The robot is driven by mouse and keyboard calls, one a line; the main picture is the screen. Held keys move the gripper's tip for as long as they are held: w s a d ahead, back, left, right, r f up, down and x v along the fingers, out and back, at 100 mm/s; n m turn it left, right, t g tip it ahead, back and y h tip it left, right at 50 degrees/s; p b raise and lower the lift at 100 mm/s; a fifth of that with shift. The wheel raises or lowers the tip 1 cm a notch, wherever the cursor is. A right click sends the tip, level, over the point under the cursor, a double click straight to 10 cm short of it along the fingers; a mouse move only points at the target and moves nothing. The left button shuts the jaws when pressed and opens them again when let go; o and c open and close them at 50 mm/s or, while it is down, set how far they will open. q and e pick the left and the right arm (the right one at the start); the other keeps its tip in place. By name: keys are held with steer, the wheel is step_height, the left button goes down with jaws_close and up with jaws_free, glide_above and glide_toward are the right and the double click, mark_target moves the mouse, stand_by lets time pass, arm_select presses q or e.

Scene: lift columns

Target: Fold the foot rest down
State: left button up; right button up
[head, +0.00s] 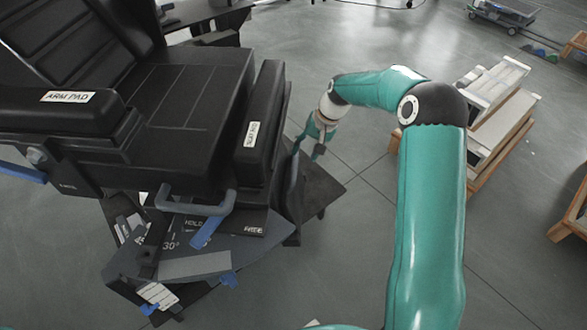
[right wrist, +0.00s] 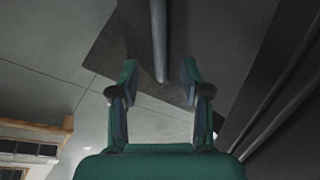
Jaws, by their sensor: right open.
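A black padded chair (head: 185,110) fills the left of the head view, with its seat front toward me. A grey bent bar (head: 190,207) sticks out below the seat front. Under it are dark plates (head: 235,245) with markings, one reading 30°. I cannot tell which part is the foot rest. My right gripper (head: 318,138) is beside the chair's right arm pad (head: 262,120), low down. In the right wrist view the right gripper (right wrist: 158,90) is open, and a grey rod (right wrist: 158,40) ends between its fingers in the picture. Contact is not visible. My left gripper is out of view.
A wooden-framed stand with pale tops (head: 495,110) is to the right of my right arm. A dark flat base plate (head: 320,190) lies by the chair's right side. A cart (head: 503,14) is at the back right. Grey floor at the bottom right is clear.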

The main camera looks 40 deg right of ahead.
mark_target(295, 169)
steer(key=x, duration=0.8)
steer(key=shift+f, duration=0.2)
jaws_close()
